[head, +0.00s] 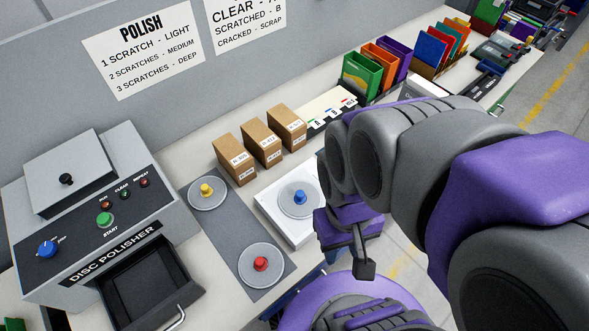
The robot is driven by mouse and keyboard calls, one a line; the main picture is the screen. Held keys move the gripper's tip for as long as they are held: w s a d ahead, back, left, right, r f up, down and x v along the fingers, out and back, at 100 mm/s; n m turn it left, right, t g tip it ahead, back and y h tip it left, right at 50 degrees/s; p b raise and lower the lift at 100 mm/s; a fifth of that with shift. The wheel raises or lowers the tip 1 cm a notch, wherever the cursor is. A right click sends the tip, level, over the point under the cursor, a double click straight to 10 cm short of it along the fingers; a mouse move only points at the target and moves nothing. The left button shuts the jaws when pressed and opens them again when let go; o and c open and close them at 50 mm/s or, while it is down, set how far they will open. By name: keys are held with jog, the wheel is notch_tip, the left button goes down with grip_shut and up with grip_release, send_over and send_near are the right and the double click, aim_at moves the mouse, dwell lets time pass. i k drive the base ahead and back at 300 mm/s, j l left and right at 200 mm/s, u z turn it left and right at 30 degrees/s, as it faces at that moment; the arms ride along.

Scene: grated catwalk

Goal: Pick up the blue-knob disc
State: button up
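The blue-knob disc (299,198) is a pale grey round disc with a blue knob at its centre. It lies flat on a white square platform (268,211) on the bench. My gripper (364,268) is to the right of the disc and lower in the picture, pointing down and apart from it. One dark fingertip shows clearly; the opening between the fingers is hidden, so I cannot tell whether it is open or shut.
A yellow-knob disc (207,192) and a red-knob disc (260,264) lie on a grey mat (229,232) left of the platform. The disc polisher (90,220) has its drawer (150,285) out. Brown boxes (262,143) and coloured bins (375,70) stand behind.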

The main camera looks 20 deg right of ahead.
aim_at(297, 200)
jog(key=u, duration=2.25)
jog(key=k+z, duration=0.45)
jog(key=k+l+z, duration=0.25)
jog(key=k+z, duration=0.2)
